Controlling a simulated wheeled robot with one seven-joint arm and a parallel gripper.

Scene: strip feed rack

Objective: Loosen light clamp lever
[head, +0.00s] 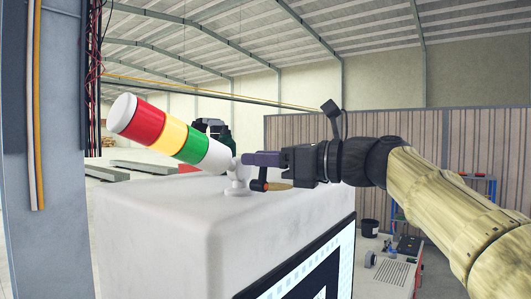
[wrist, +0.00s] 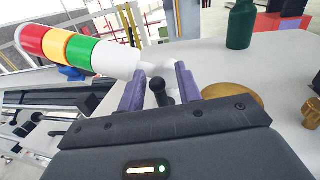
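The signal light (head: 172,132), with red, yellow and green bands, leans to the upper left from a white clamp base (head: 237,181) on top of a white cabinet (head: 150,205). It also shows in the wrist view (wrist: 72,48). A small dark lever with an orange part (head: 260,184) sits at the right of the clamp base. In the wrist view a black lever (wrist: 160,93) lies between my purple fingers. My gripper (head: 246,159) is open at the clamp, its fingers apart on either side of the lever. Whether either finger touches it, I cannot tell.
A dark green bottle-like object (wrist: 241,24) and a round brassy disc (wrist: 233,95) stand on the cabinet top. A grey post (head: 60,150) with cables rises at the left. A screen (head: 310,265) is on the cabinet's front.

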